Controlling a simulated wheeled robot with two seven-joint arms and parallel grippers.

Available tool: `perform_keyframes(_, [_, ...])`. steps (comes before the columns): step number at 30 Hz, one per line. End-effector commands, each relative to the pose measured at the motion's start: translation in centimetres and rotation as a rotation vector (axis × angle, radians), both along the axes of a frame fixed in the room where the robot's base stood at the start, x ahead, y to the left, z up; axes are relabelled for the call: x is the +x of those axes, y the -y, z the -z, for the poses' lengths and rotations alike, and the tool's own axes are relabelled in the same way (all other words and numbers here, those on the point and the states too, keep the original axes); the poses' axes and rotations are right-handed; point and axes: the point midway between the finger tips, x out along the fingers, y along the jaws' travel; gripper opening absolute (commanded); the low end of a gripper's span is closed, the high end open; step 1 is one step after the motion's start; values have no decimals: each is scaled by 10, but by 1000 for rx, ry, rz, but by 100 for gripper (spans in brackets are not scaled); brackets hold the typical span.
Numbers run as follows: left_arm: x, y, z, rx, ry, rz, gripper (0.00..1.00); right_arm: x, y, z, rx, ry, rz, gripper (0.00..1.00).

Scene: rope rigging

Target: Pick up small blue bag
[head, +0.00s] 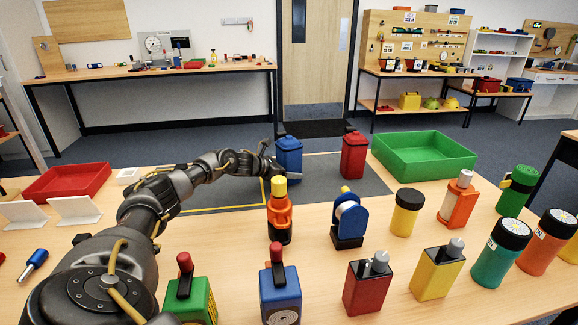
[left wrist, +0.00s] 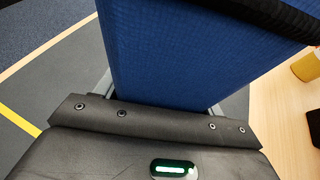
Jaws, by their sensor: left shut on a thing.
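The small blue bag (head: 289,160) is upright at the far side of the table, over the grey mat (head: 330,166). My left gripper (head: 284,154) reaches it from the left and is shut on it, with a finger along its near side. Whether its base touches the mat is hard to tell. In the left wrist view the blue bag (left wrist: 190,55) fills the space just beyond the gripper's dark palm, with its black top edge at upper right. The fingers (left wrist: 160,97) are mostly hidden there. My right gripper is not in view.
A red bag (head: 354,156) stands right of the blue one, and a green tray (head: 424,157) is further right. A red tray (head: 68,184) is at left. Several tools and canisters, including an orange one (head: 279,212) and a blue reel (head: 348,220), crowd the front.

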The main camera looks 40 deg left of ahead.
Motion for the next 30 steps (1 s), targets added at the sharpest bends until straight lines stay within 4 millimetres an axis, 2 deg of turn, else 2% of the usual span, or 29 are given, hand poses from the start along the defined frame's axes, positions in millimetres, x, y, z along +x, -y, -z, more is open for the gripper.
perform_keyframes(11, [0,-1,-9,1,4,0,45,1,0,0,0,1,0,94])
perform_keyframes(18, [0,-2,-36,2,6,-2,45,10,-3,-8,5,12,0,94])
perform_keyframes(23, [-3,-21,-58,1,7,-4,45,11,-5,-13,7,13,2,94])
perform_keyframes(29, [-10,-54,-100,-2,9,-6,45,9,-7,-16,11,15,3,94])
perform_keyframes(30, [-12,-63,-101,-1,6,-6,45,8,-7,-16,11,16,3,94])
